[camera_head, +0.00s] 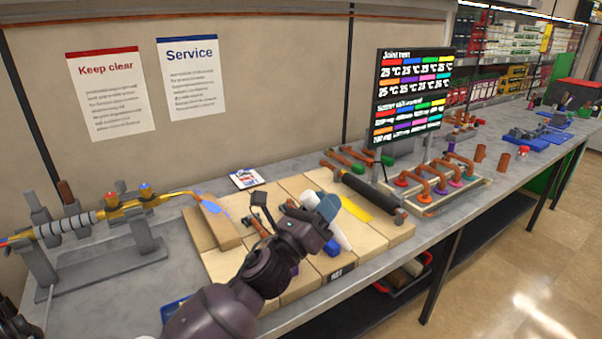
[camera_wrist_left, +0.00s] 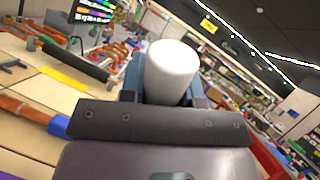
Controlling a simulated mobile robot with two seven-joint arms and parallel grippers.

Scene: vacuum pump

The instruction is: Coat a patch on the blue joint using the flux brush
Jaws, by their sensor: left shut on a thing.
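My left gripper (camera_head: 325,211) is shut on a white, smooth, round-ended cylinder (camera_wrist_left: 172,72). It holds this above the tan brick pad; I cannot tell whether it is the flux brush, and no bristles show. A blue piece (camera_wrist_left: 58,126) sits at the end of a copper pipe (camera_wrist_left: 25,108) beside the gripper in the wrist view. A blue piece also shows in the head view (camera_head: 333,247), just right of my wrist. I cannot tell for sure which is the blue joint. My right gripper is not in view.
A torch on a stand (camera_head: 110,215) points right, with a blue flame shape (camera_head: 212,207) at its nozzle. A dark roller-like bar (camera_head: 368,193) lies on the pad's right side. Beyond it stand a copper pipe rig (camera_head: 440,180) with coloured joints and a display board (camera_head: 412,92).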

